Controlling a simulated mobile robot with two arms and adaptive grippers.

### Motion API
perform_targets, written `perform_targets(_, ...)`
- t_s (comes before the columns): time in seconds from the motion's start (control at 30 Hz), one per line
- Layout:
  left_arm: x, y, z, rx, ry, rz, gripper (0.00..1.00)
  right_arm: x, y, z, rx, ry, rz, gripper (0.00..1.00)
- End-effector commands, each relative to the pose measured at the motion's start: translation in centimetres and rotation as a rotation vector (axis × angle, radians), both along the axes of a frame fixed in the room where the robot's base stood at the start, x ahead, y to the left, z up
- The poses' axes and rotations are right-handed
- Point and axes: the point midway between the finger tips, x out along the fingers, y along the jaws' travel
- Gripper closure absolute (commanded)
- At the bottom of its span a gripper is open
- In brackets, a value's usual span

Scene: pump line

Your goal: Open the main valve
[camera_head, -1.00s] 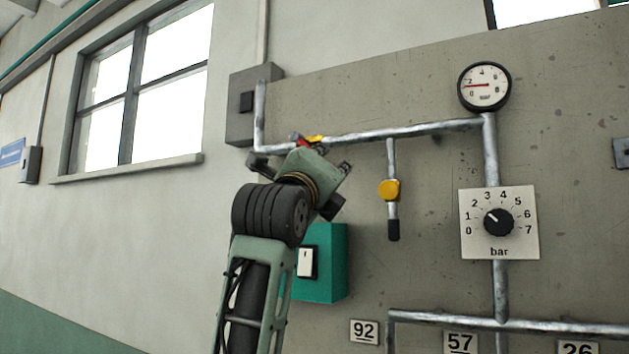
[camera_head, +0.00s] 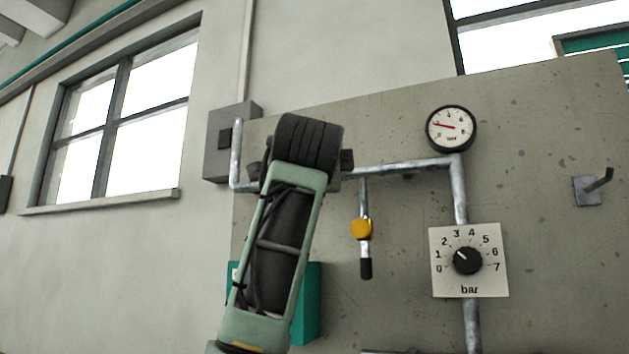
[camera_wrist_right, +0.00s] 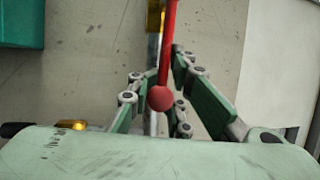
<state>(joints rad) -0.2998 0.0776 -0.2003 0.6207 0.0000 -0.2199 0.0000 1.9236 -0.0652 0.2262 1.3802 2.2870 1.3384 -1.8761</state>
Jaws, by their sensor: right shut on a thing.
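The main valve shows in the right wrist view as a yellow body (camera_wrist_right: 155,18) on a grey pipe, with a long red lever (camera_wrist_right: 171,40) ending in a red ball (camera_wrist_right: 160,98). My right gripper (camera_wrist_right: 168,75) has its green fingers on both sides of the red lever and is shut on it, with the ball towards the palm. In the head view my right arm covers this valve, its lever and the gripper's fingers. My left gripper is in neither view.
A smaller yellow valve (camera_head: 361,229) with a black handle hangs on a branch pipe right of my arm. A round gauge (camera_head: 451,129) sits above a bar dial (camera_head: 467,261). A teal box (camera_head: 307,300) is partly behind my arm. A hook (camera_head: 593,188) sticks out at right.

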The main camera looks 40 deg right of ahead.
Motion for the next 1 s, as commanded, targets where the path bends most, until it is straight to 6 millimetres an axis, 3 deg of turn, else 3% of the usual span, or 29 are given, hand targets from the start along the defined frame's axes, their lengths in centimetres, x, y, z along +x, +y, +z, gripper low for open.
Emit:
perform_targets(0.6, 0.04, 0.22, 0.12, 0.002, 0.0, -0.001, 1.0, -0.04, 0.34, 0.66, -0.023, 0.035, 0.003, 1.0)
perform_targets(0.63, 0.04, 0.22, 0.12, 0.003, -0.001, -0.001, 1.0, -0.03, 0.35, 0.66, -0.023, 0.035, 0.004, 0.87)
perform_targets(0.83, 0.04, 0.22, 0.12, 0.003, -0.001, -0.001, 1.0, -0.02, 0.29, 0.61, -0.022, 0.035, 0.003, 0.7)
perform_targets(1.0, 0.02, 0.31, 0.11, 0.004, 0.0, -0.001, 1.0, 0.01, 0.19, 0.52, -0.02, 0.037, 0.002, 0.7)
